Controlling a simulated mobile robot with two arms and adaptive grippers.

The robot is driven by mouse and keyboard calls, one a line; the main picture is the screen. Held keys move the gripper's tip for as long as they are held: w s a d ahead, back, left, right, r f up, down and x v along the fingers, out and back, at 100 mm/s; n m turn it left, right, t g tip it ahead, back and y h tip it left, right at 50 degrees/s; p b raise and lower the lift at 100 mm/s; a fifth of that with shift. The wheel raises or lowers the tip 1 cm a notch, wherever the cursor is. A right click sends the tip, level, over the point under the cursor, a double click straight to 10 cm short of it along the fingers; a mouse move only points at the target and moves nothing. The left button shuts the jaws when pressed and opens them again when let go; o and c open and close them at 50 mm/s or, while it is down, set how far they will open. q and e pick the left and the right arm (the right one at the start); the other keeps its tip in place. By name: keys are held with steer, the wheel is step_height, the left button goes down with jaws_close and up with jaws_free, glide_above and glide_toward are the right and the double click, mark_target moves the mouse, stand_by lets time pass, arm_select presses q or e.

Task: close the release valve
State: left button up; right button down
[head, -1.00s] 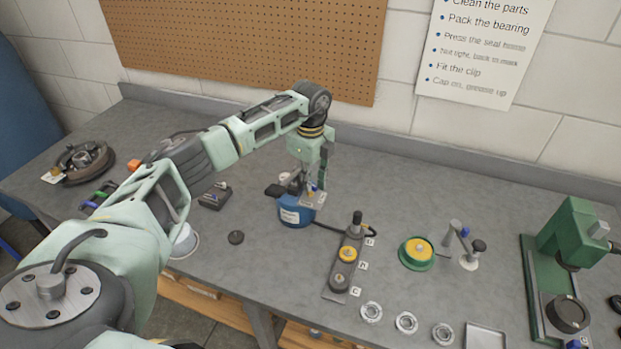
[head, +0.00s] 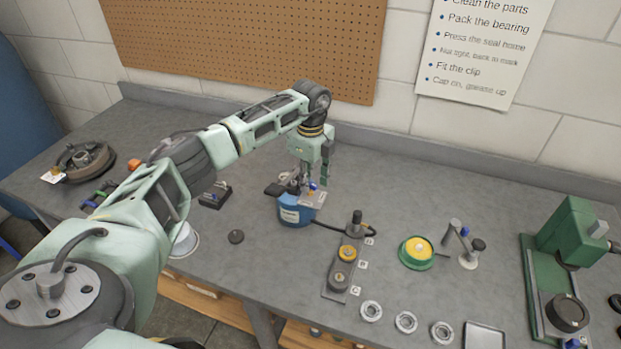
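A blue can-shaped unit (head: 293,214) with a pale label stands on the bench, with a grey top and a dark hose running right from it. My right gripper is not in view.
A green dish with a yellow centre (head: 417,251), several metal rings along the front and a green press (head: 568,235) lie further right. The rear bench is clear.

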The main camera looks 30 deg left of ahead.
mark_target(310, 183)
arm_select(q)
steer(key=shift+r, duration=0.25)
step_height(310, 183, up, 12)
steer(key=shift+f, duration=0.25)
